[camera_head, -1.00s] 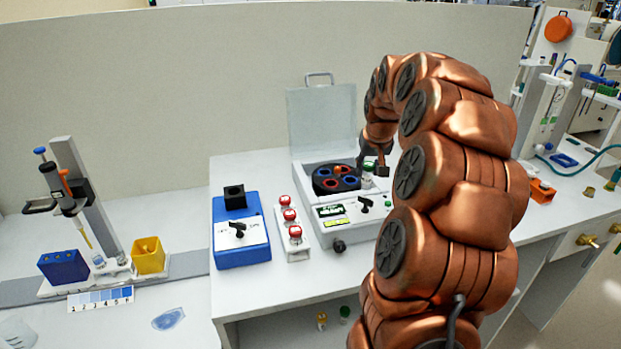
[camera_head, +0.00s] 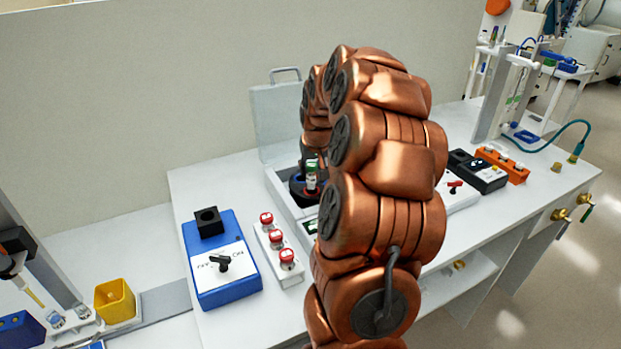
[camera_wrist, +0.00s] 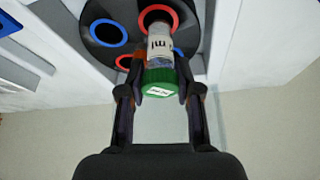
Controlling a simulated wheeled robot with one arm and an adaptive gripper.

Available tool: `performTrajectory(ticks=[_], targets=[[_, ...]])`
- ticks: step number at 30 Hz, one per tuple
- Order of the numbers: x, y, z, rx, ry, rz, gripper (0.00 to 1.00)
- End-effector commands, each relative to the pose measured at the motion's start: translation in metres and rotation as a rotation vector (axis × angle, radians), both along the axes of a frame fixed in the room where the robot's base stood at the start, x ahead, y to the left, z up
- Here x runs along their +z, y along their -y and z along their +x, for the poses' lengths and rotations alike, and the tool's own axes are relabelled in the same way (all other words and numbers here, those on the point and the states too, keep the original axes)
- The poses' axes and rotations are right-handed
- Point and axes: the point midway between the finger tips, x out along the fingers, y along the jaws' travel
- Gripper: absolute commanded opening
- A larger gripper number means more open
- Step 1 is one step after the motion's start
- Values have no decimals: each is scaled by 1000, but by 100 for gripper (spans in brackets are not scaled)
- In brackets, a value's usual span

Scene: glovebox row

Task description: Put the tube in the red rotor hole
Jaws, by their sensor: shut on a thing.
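The tube (camera_wrist: 160,48) is clear with a white label and a green cap. In the wrist view my gripper (camera_wrist: 158,75) is shut on it near the cap. The tube's far end overlaps a red-ringed hole (camera_wrist: 172,12) of the dark rotor (camera_wrist: 127,47); I cannot tell whether it is inside or just above. Two blue-ringed holes and part of another red-ringed one show beside it. In the head view the tube (camera_head: 311,178) stands roughly upright over the rotor (camera_head: 297,192), partly hidden with it by my arm.
The centrifuge's raised lid (camera_head: 277,116) stands behind the rotor. A rack with several red-capped items (camera_head: 277,245) and a blue device (camera_head: 222,262) stand to the left. A black box (camera_head: 478,172) and an orange rack (camera_head: 503,163) are to the right.

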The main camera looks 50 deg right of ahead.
Motion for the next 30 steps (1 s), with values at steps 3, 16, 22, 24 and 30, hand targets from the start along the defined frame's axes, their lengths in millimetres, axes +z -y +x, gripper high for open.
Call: performTrajectory(ticks=[3, 16, 22, 24, 30], targets=[[-7, 1, 0, -1, 0, 0, 2], [-45, 0, 0, 0, 3, -2, 2], [-46, 1, 1, 0, 3, -3, 2], [-48, 1, 1, 0, 3, -3, 2], [-48, 1, 1, -1, 3, -3, 48]])
